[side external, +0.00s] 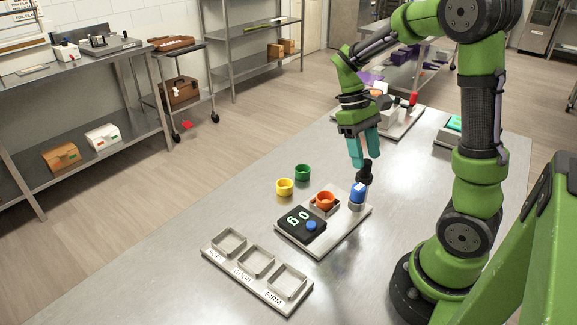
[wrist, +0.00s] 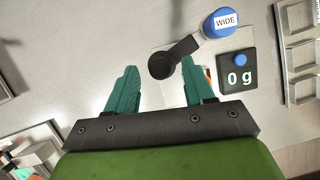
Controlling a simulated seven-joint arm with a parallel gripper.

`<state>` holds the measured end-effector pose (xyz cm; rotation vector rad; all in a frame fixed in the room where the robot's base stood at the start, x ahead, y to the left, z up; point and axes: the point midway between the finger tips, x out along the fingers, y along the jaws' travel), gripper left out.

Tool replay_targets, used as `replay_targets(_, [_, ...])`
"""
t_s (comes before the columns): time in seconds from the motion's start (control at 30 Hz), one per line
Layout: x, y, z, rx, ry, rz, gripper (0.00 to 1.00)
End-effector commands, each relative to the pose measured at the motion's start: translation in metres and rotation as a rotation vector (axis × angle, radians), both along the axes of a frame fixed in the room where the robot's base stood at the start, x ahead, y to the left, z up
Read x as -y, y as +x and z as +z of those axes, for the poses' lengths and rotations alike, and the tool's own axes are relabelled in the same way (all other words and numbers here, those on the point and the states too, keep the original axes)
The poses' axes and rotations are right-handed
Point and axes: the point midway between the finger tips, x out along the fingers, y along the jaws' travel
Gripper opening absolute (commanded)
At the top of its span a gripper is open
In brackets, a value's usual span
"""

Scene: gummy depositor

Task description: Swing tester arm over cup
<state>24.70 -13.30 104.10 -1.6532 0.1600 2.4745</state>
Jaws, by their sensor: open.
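The tester stands on a pale plate (side external: 327,236). Its blue post head (side external: 358,193) reads WIDE in the wrist view (wrist: 225,22). The black tester arm (side external: 364,173) juts from this head, away from the cup, and ends in a round black knob (wrist: 161,65). An orange cup (side external: 325,201) sits in a holder on the plate; in the wrist view it is mostly hidden behind a finger. My gripper (side external: 366,162) is open, with its teal fingers pointing down just above the knob. In the wrist view the knob lies between the fingertips. I cannot tell whether they touch it.
A black display box (side external: 302,224) with a blue button is on the plate. A yellow cup (side external: 285,187) and a green cup (side external: 302,172) stand left of it. A three-compartment tray (side external: 257,272) lies in front. A machine with a red handle (side external: 413,99) stands behind.

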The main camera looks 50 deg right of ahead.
Motion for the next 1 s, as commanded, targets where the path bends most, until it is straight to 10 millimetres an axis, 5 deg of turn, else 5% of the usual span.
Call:
replay_targets(0.2, [-0.002, -0.010, -0.023, -0.002, 0.000, -0.001, 0.53])
replay_targets(0.57, [-0.002, -0.011, -0.028, 0.000, 0.000, -0.001, 0.53])
replay_targets(0.9, [-0.002, -0.011, -0.027, 0.000, 0.000, -0.001, 0.02])
replay_targets(1.0, [-0.002, -0.011, -0.027, 0.000, 0.000, -0.001, 0.00])
